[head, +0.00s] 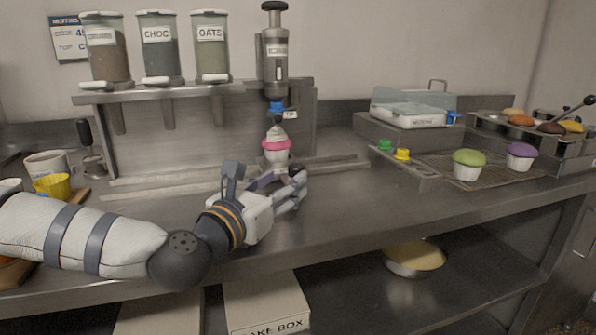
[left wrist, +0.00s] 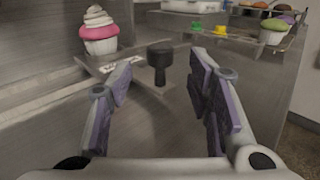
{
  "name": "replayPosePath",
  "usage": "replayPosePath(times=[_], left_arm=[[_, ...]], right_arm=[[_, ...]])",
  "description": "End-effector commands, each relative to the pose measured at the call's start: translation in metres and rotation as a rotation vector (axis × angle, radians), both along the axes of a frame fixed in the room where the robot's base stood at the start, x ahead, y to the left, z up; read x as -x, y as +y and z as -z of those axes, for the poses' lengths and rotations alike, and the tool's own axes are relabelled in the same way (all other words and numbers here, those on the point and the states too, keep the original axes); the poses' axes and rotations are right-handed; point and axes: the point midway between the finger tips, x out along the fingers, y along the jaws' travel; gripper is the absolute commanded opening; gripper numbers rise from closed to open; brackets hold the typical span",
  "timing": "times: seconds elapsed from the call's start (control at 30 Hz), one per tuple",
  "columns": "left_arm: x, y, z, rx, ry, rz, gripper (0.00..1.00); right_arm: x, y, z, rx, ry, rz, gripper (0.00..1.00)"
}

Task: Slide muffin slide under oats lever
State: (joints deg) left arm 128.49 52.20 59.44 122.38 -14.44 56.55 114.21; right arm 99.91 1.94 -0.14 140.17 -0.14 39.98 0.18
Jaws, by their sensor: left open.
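In the left wrist view the muffin (left wrist: 99,32) stands upper left, on what looks like the muffin slide. A dark knob (left wrist: 160,57) on a short stem stands just beyond my fingertips, seen in the gap between them. My left gripper (head: 300,186) is open and empty, in front of the muffin. The oats dispenser (head: 210,48) has a grey lever or spout (head: 218,114) below it, left of the muffin. My right gripper is out of view.
The choc dispenser (head: 161,48) and another dispenser (head: 107,52) stand left of oats. The press (head: 275,60) rises above the muffin. Green (head: 468,164) and purple (head: 520,157) muffins stand on a rack at right. A mug (head: 46,164) and yellow cup (head: 52,186) are left. The front counter middle is clear.

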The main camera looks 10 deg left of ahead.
Motion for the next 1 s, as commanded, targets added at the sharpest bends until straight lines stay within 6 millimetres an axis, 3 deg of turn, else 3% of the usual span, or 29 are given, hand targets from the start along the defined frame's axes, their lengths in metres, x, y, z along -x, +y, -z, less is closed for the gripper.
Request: replayPosePath(times=[0.1, 0.23, 0.57, 0.6, 0.8, 1.0], left_arm=[[-0.027, -0.007, 0.0, -0.002, 0.0, 0.0, 0.46], [-0.046, -0.012, 0.001, -0.001, 0.002, 0.0, 0.46], [-0.056, -0.014, 0.001, -0.001, 0.003, 0.001, 0.46], [-0.056, -0.014, 0.001, 0.0, 0.002, 0.001, 0.44], [-0.056, -0.013, 0.001, 0.0, 0.002, 0.0, 0.0], [-0.055, -0.012, 0.001, 0.0, 0.002, 0.0, 0.0]], right_arm=[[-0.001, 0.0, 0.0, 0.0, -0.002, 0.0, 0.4], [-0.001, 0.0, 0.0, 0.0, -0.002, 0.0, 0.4], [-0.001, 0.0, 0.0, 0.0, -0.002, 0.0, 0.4], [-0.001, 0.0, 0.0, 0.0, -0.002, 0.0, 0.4], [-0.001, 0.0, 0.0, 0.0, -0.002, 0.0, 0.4], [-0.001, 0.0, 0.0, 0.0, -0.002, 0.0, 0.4]])
